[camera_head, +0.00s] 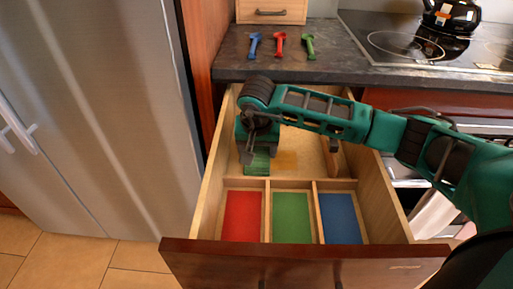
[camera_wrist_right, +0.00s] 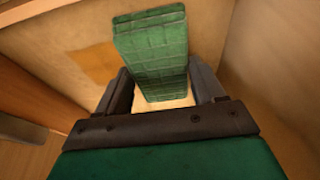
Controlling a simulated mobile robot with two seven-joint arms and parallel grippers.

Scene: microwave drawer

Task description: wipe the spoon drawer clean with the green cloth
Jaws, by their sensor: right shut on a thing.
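The open spoon drawer (camera_head: 377,180) has a bare wooden rear section and three front compartments lined red (camera_head: 242,215), green (camera_head: 291,215) and blue (camera_head: 341,217). My right gripper (camera_head: 258,157) reaches down into the left of the rear section and is shut on the green cloth (camera_head: 256,165). In the right wrist view the folded cloth (camera_wrist_right: 152,45) stands out between the fingers (camera_wrist_right: 160,90). An orange-brown stain (camera_head: 288,161) marks the drawer floor just right of the cloth; it also shows in the wrist view (camera_wrist_right: 97,64). My left gripper is out of view.
Blue (camera_head: 253,45), red (camera_head: 279,43) and green (camera_head: 309,46) spoons lie on the dark counter (camera_head: 345,67) behind the drawer. A black kettle (camera_head: 452,17) stands on the stove at right. A steel fridge (camera_head: 105,110) is at left. The drawer walls and dividers surround my gripper.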

